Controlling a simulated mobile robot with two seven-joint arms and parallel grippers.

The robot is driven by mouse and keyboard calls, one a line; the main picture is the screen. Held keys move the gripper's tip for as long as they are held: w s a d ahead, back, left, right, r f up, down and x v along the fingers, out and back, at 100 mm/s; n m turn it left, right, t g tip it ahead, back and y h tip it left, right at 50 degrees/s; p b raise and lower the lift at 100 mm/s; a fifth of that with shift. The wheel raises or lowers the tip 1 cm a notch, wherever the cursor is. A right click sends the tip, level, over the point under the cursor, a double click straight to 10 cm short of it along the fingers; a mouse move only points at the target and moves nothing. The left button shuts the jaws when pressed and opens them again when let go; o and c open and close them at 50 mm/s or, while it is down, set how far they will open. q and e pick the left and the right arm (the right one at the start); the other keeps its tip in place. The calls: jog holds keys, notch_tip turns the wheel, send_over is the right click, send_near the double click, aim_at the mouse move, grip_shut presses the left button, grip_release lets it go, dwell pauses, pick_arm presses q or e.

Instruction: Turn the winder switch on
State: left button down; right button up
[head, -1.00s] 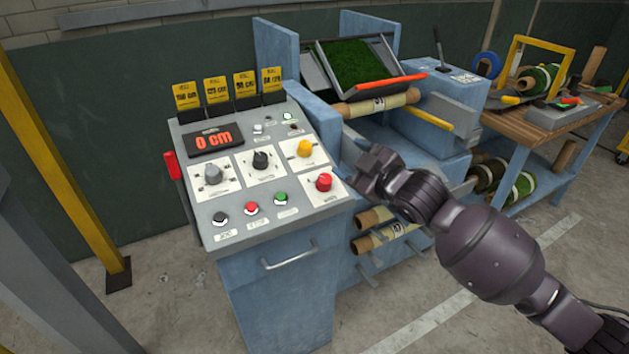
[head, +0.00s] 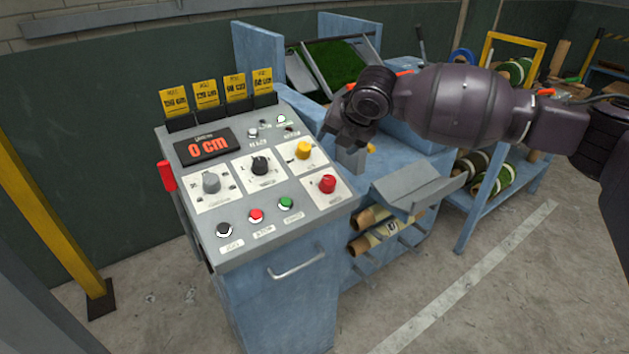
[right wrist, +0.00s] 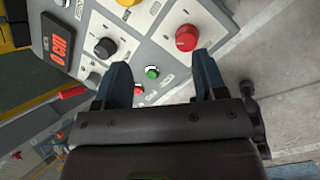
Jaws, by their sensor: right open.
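The control panel (head: 232,220) slopes on top of a blue cabinet. It carries a grey knob (head: 211,182), a black knob (head: 260,165), a yellow knob (head: 303,150) and a red knob (head: 327,184). A small toggle (head: 252,133) sits near its upper edge. The labels are too small to read, so I cannot tell which control is the winder switch. My right gripper (head: 340,143) is open and empty, above the panel's right edge. In the right wrist view its fingers (right wrist: 163,72) are apart, with the red knob (right wrist: 187,38) and green button (right wrist: 152,72) beyond. My left gripper is out of view.
The display (head: 207,148) reads 0 cm. Several yellow cards (head: 205,94) stand along the panel's back edge. A red handle (head: 167,176) sticks out at its left side. The turf machine and a workbench with rolls (head: 493,178) stand to the right. The floor in front is clear.

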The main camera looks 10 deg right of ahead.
aim_at(330, 179)
jog(key=f+n, duration=0.2)
jog(key=f, duration=0.1)
jog(key=w+f+n+g+b, duration=0.1)
jog(key=f+n, duration=0.1)
jog(key=f, duration=0.2)
jog(key=a+f+n+g, duration=0.1)
jog(key=f+n, duration=0.1)
jog(key=f, duration=0.2)
jog(key=shift+w+f+h, duration=0.15)
jog(key=shift+f+h, duration=0.05)
jog(key=shift+h, duration=0.2)
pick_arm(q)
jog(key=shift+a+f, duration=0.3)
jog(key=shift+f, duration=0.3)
pick_arm(e)
jog(key=shift+w+f, duration=0.25)
jog(key=shift+f, duration=0.2)
jog(key=shift+c, duration=0.3)
